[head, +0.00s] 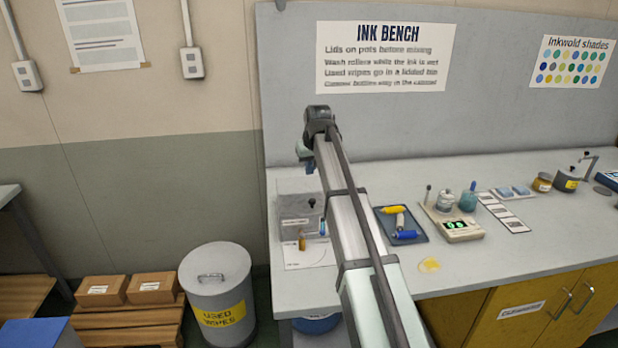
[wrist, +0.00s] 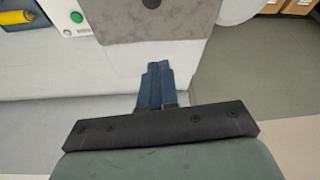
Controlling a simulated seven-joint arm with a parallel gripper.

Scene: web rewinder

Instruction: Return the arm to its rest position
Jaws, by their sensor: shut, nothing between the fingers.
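My arm (head: 350,220) reaches from the bottom of the head view up over the left end of the ink bench, with its dark wrist joint (head: 320,120) raised in front of the back panel. In the wrist view my gripper (wrist: 157,66) points away from the camera, its dark blue fingers together and nothing between them. It is over the bench's pale edge, apart from the grey machine as far as I can tell.
A lidded wipes bin (head: 215,285) stands on the floor to the left, beside boxes (head: 152,287). The space above the bench front is clear.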

